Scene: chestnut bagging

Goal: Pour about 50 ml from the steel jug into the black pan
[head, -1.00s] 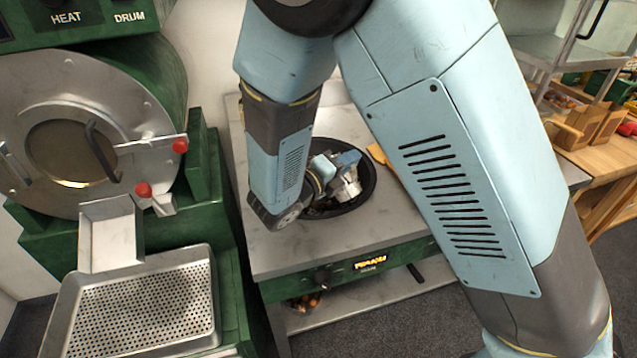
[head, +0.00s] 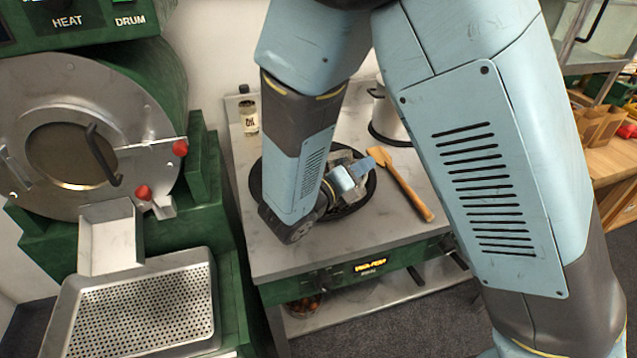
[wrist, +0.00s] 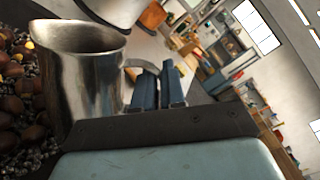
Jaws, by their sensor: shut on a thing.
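The steel jug (wrist: 88,85) fills the left of the wrist view, its handle between the fingers of my gripper (wrist: 160,88). The room is strongly tilted in this view, and the jug's lip leans toward the pan's contents. In the head view my gripper (head: 360,170) is over the black pan (head: 256,188), and the jug (head: 342,158) is mostly hidden behind it. The pan sits on the steel counter, partly covered by my arm. Brown chestnuts and dark granules (wrist: 25,115) lie beside the jug in the wrist view. No liquid stream can be made out.
A wooden spatula (head: 405,185) lies right of the pan. A pale pot (head: 388,115) and a small labelled jar (head: 249,117) stand behind. The green roaster drum (head: 75,130) and perforated tray (head: 140,305) are at left. The counter front (head: 310,255) is clear.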

